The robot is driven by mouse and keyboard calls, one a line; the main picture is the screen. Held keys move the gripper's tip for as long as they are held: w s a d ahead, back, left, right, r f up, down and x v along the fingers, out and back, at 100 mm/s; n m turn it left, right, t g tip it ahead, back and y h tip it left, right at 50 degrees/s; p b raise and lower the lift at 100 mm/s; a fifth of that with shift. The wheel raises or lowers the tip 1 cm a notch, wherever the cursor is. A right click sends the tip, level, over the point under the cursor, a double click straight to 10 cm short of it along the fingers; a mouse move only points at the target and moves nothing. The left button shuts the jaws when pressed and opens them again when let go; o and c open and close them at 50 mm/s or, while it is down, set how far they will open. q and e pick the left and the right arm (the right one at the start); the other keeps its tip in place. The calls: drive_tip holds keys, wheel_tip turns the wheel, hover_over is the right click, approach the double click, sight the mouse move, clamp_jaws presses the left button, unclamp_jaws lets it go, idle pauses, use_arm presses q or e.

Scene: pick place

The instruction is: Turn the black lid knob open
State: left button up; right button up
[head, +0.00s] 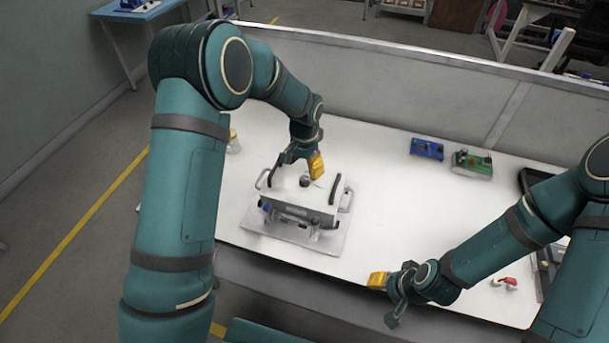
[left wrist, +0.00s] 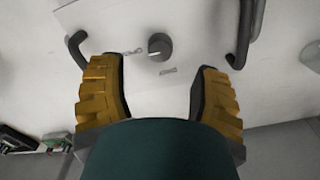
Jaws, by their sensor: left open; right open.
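A white box-like device (head: 325,209) with dark handles stands on a grey base plate (head: 255,222) on the white table. Its round black lid knob (head: 305,181) sits on the flat top, and it also shows in the left wrist view (left wrist: 159,47). My left gripper (head: 301,166) is over the top of the device, close to the knob. In the left wrist view its yellow-padded fingers (left wrist: 160,80) are apart, with the knob ahead of the gap and not between the pads. My right gripper (head: 385,299) is open and empty near the table's front edge.
A blue item (head: 427,149) and a green item (head: 472,163) lie at the back of the table. A small red-and-white item (head: 505,283) lies at the right. A yellow-lidded jar (head: 233,142) stands behind my left arm. The table right of the device is clear.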

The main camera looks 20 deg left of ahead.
sight(304, 179)
use_arm(q)
wheel_tip(304, 179, up, 6)
idle(0.7)
